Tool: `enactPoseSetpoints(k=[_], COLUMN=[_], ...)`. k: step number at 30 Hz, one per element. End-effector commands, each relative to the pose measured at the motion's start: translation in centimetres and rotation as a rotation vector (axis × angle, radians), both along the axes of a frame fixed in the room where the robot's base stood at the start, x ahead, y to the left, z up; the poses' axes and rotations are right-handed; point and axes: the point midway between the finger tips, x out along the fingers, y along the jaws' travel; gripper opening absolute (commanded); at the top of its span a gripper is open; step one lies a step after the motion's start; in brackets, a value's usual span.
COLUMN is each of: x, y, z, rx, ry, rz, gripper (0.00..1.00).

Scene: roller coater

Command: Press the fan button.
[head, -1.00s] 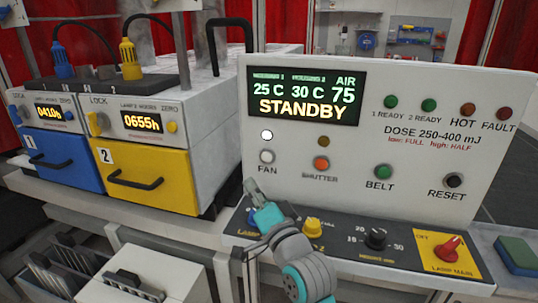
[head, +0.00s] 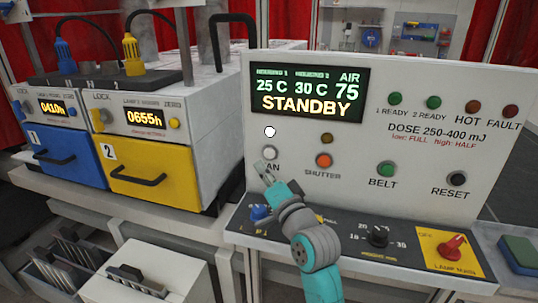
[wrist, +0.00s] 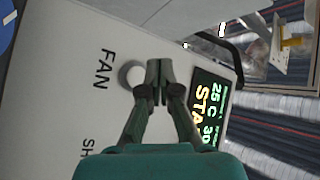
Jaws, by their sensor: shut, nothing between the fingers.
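The fan button (head: 267,152) is a pale round button on the white control panel, below a lit white lamp (head: 269,132) and above the FAN label. My gripper (head: 263,167) is shut and empty, its tips just below the button and over part of the label in the head view. In the wrist view my gripper (wrist: 158,68) points at the panel, and the fan button (wrist: 132,75) shows beside the fingertips, partly covered by them. I cannot tell whether the tips touch the panel. The display (head: 310,93) reads STANDBY.
The orange shutter button (head: 324,160), green belt button (head: 386,169) and black reset button (head: 457,179) sit to the right. Knobs, including a red lamp main switch (head: 452,245), are on the sloped ledge below. Blue and yellow lamp units (head: 150,175) stand left.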

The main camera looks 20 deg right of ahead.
Motion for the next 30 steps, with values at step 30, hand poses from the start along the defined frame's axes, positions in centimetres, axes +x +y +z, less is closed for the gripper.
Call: enactPoseSetpoints(k=[30], x=[2.8], y=[-2.0], z=[0.0], rx=[0.000], ry=[0.000], rz=[0.001], gripper=[0.00])
